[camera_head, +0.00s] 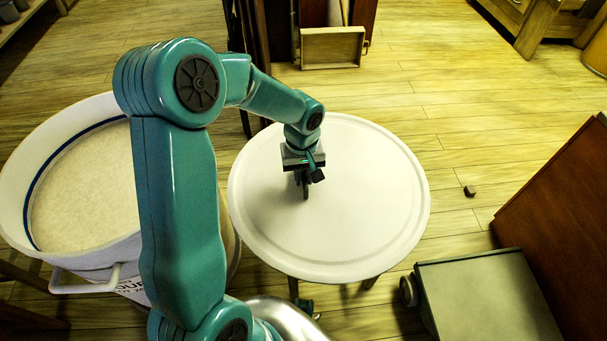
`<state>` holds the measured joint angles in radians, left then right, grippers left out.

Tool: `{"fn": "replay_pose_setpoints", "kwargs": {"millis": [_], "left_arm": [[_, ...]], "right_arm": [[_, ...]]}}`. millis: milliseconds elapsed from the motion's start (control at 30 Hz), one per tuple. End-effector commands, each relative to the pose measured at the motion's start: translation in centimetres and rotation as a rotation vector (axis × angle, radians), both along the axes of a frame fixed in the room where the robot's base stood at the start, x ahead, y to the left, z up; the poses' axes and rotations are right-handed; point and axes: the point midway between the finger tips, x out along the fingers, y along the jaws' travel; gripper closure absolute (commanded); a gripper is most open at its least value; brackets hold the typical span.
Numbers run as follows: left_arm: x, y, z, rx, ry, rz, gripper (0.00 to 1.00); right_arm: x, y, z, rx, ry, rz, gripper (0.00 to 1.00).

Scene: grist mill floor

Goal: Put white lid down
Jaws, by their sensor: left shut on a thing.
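The white lid (365,210) is a large round disc with a raised rim, lying about level in the middle of the view. My left gripper (308,190) reaches down over the lid, left of its middle, and is shut on it. The fingers hide the part they grip. Wooden legs (293,288) of a stand show below the lid's front edge. The lid hides the top of that stand, so I cannot tell whether they touch. My right gripper is not in view.
A big white tub (18,180) filled with pale meal, with a blue inner line, stands at the left behind my arm. A grey-green box (485,295) and a brown panel (560,220) are at the right. A small dark block (469,191) lies on open floor.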

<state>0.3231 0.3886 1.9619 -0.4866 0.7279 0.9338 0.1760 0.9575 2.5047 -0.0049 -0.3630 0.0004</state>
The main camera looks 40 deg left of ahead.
Motion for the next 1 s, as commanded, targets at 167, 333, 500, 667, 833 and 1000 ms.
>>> {"fn": "replay_pose_setpoints", "kwargs": {"millis": [167, 333, 500, 667, 833, 1000], "left_arm": [[0.0, 0.0, -0.2, 0.0, 0.0, 0.0, 0.57], [0.0, 0.0, -0.2, 0.0, 0.0, 0.0, 0.57], [0.0, 0.0, 0.3, 0.0, 0.0, 0.0, 0.57], [0.1, 0.1, 2.8, 0.003, -0.005, 0.0, 0.57], [0.0, 0.1, 7.0, 0.002, -0.005, 0.0, 0.57], [0.0, 0.1, 10.2, 0.001, -0.003, -0.001, 0.57]], "right_arm": [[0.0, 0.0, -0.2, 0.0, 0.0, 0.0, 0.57], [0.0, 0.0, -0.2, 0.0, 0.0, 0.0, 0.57], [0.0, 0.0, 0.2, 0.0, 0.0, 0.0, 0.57], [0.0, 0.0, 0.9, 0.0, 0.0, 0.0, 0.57], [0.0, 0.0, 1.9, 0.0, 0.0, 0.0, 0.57], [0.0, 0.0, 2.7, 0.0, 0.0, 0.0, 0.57]]}}
